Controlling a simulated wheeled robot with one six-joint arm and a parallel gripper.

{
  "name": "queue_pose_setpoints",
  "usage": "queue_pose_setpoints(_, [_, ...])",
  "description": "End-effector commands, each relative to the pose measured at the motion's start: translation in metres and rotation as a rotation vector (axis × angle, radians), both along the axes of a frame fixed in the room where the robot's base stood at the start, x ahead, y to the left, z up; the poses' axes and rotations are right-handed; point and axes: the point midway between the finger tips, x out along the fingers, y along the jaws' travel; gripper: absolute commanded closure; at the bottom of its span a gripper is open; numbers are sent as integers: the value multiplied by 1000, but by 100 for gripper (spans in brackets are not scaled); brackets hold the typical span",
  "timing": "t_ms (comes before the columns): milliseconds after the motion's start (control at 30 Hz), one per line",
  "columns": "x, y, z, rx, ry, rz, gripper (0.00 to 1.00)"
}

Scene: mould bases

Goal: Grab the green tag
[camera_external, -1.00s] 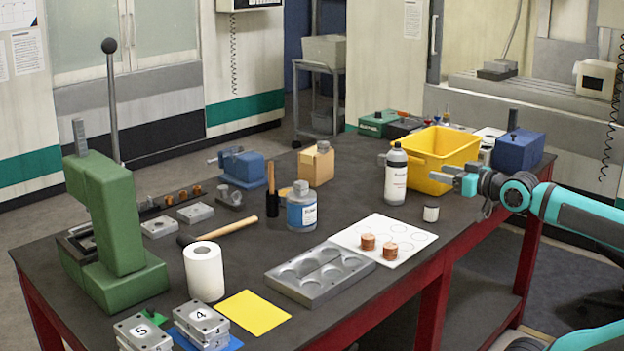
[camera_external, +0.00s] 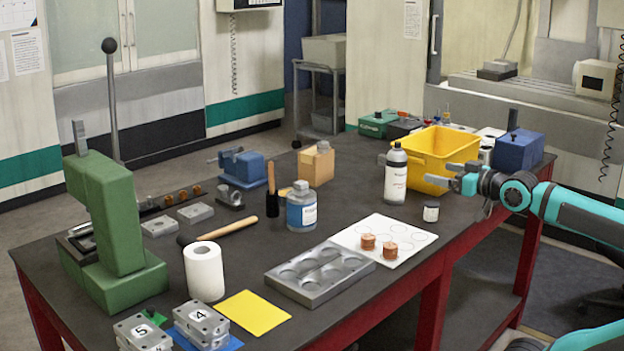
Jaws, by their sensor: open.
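A small green piece, which looks like the green tag (camera_external: 154,317), shows at the bottom left of the table. It lies just behind the metal mould block marked 5 (camera_external: 143,334), which hides part of it. My gripper (camera_external: 448,178) is at the right side, in front of the yellow bin. It is open and looks empty, far across the table from the green piece.
A mould block marked 4 (camera_external: 201,318) sits on a blue sheet beside a yellow sheet (camera_external: 253,312). The yellow bin (camera_external: 437,150) is behind my gripper.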

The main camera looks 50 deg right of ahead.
Motion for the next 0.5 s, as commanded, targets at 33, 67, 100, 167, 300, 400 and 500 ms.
queue_pose_setpoints(33, [3,1,2,-3,5,4,11])
queue_pose_setpoints(67, [5,2,4,-6,11,8,11])
queue_pose_setpoints(100, [10,5,7,-12,22,15,11])
queue_pose_setpoints(167, [19,9,16,-24,42,29,11])
queue_pose_setpoints(300, [49,26,39,-69,111,79,11])
queue_pose_setpoints(400, [72,41,56,-106,164,120,11])
queue_pose_setpoints(500, [95,58,70,-146,216,162,11])
